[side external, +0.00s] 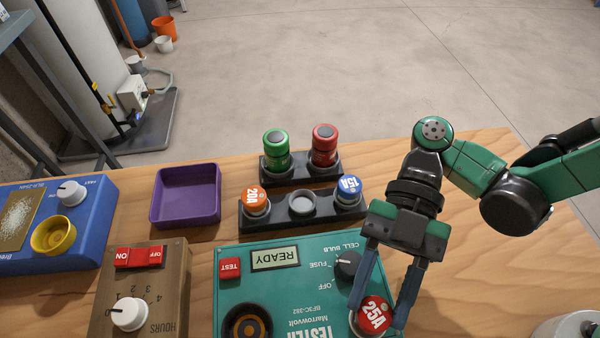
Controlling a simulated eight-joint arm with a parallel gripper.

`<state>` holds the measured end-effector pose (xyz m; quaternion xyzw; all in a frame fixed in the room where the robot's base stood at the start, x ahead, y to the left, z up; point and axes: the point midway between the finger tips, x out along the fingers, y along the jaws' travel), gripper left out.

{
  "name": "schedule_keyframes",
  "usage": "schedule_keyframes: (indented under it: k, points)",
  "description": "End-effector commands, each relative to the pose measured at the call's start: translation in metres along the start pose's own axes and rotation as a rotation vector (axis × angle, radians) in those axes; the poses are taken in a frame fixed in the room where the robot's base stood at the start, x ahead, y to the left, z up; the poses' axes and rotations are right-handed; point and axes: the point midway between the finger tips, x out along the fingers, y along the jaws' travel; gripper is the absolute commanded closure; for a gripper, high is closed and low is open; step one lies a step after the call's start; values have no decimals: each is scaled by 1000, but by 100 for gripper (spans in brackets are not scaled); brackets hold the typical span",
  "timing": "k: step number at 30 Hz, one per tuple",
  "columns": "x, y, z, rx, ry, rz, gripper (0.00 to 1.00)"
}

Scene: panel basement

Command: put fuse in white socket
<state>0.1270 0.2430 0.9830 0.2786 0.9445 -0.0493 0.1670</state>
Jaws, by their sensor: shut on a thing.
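A red-topped fuse marked 25A (373,312) is between the two fingers of my gripper (378,317), which is shut on it. The fuse is at the lower right corner of the green tester box (290,298). A pale rim shows just under the fuse; I cannot tell whether it is part of the fuse or a white socket, or whether the fuse is seated. The tester display (275,258) reads READY. A black strip (281,220) holds an orange 20A fuse (256,200), a blue 15A fuse (348,190) and an empty grey round seat (302,204) between them.
Green (276,150) and red (324,145) cylinders stand in a black holder behind the strip. An empty purple tray (186,222) is to the left. A brown timer box (165,285) and a blue box (95,200) with a yellow cup (53,236) are further left.

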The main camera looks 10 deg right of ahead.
Motion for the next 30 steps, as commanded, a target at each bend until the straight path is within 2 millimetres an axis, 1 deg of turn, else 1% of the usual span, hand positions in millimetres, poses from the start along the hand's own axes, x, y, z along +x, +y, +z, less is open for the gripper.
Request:
schedule_keyframes:
  k: [11, 12, 13, 30]
  points:
    - [3, 0, 7, 0, 0, 0, 100]
    - [3, 0, 7, 0, 0, 0, 53]
    - [3, 0, 7, 0, 0, 0, 46]
    - [2, 0, 7, 1, 0, 1, 46]
